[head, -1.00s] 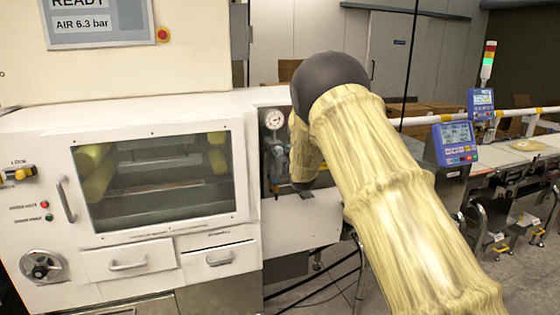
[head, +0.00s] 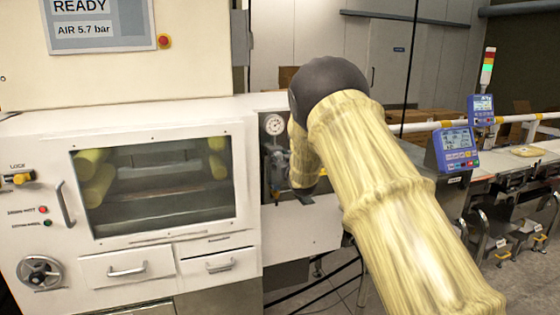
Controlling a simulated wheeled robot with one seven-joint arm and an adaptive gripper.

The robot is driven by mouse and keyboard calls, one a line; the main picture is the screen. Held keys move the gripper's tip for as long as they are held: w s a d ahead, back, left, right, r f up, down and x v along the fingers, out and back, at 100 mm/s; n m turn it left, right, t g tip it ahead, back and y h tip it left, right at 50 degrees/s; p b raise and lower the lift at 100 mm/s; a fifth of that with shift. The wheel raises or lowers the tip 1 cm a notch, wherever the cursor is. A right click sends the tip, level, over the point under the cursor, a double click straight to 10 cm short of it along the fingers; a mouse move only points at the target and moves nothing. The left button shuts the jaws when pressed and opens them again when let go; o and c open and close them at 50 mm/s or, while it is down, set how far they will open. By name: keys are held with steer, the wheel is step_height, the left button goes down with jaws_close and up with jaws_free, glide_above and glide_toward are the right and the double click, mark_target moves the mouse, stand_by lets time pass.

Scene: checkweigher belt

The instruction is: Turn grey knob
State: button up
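The recess in the white machine's front holds a round pressure gauge (head: 273,125) with grey air fittings (head: 270,160) below it. I cannot clearly make out the grey knob there; my arm covers the right side of the recess. My gripper (head: 305,196) is at the recess, mostly hidden behind my yellow-sleeved arm. Only a dark piece of it shows, just right of the fittings. Whether its fingers are open or shut, or touch anything, is hidden. The display (head: 84,22) above reads READY and AIR 5.7 bar.
The machine has a windowed door (head: 152,185), drawers (head: 127,269), a yellow-black lock switch (head: 18,179) and a handwheel (head: 40,272) at left. A red button (head: 164,41) sits by the display. A blue weigher terminal (head: 456,146) and conveyor stand at right.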

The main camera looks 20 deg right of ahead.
steer(key=shift+s+f, duration=0.4)
steer(key=shift+f, duration=0.45)
steer(key=shift+o, duration=0.3)
steer(key=s+r, duration=0.4)
steer(key=s, duration=0.9)
steer(key=shift+s+d, duration=0.2)
steer(key=shift+s, duration=0.1)
steer(key=shift+m, duration=0.3)
steer(key=shift+w+a+f+p, duration=0.1)
steer(key=shift+w+f+p, duration=0.2)
steer(key=shift+w, duration=2)
steer(key=shift+w+a+f+p, duration=0.1)
steer(key=shift+w+f+p, duration=0.25)
steer(key=shift+w, duration=1.9)
steer(key=shift+w+f+p, duration=0.3)
steer(key=shift+w, duration=2)
